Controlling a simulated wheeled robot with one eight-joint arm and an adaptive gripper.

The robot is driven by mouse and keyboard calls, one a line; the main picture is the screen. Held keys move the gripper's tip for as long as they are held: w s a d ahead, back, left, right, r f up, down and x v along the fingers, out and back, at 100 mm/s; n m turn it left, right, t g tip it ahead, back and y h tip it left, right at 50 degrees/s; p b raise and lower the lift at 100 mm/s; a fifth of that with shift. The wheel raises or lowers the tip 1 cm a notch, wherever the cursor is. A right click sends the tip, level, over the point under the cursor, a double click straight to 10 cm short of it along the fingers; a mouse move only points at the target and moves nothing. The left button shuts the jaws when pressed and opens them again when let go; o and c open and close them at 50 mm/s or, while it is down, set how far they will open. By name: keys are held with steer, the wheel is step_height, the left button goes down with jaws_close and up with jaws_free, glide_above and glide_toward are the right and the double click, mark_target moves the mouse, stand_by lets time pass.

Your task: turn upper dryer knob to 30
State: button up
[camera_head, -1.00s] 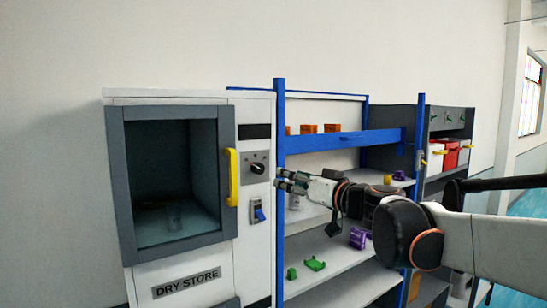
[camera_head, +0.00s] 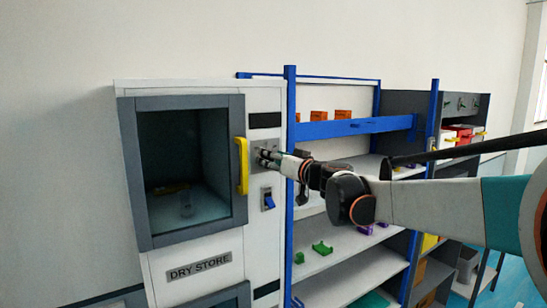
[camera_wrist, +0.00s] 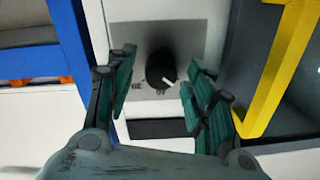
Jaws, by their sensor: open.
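The upper dryer knob (camera_wrist: 161,68) is a round black dial with a white pointer mark, on a grey plate. In the wrist view it lies between the two green-padded fingers of my gripper (camera_wrist: 158,88), with a gap on each side. The pointer aims to the lower right in that view. The scale numbers are too small to read. In the head view my gripper (camera_head: 262,157) is at the control panel of the white dryer (camera_head: 264,98) and covers most of the knob. My gripper is open, and I cannot tell whether its tips reach around the knob.
A yellow door handle (camera_head: 242,166) stands close left of my gripper; in the wrist view it is at the right (camera_wrist: 283,65). A blue switch (camera_head: 268,200) is below. A blue shelf post (camera_head: 290,120) stands close right. A dark display (camera_head: 265,120) is above.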

steer(key=shift+w+a, duration=0.1)
steer(key=c, duration=1.1)
steer(key=shift+o, duration=0.2)
steer(key=shift+f+m+t+b, duration=0.15)
steer(key=shift+m+b, duration=1.5)
steer(key=shift+m, duration=3.45)
steer(key=shift+m+t+b, duration=0.15)
steer(key=shift+m+b, duration=1.5)
steer(key=shift+m, duration=3.45)
